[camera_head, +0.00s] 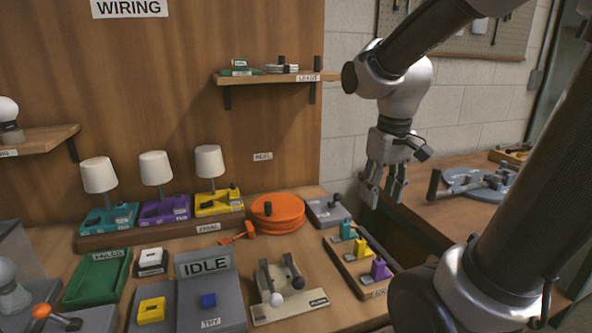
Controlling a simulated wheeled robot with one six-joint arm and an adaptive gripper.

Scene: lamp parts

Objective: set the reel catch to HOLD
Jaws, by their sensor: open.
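An orange reel (278,213) lies flat near the back of the bench, below a small wall label (262,156) that seems to read REEL. A grey block with a black knob (327,210) stands just right of the reel and may be its catch. Its setting is too small to read, and I see no HOLD mark. An orange piece (238,233) lies at the reel's left front. My gripper (382,196) hangs fingers down, open and empty, right of the grey block and apart from it.
Three small lamps stand on a wooden rack (120,239) left of the reel. A grey panel reading IDLE (204,263), a cream two-post fixture (290,312) and a rack of coloured blocks (345,268) stand in front. A shelf (270,78) juts above. My arm covers the right foreground.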

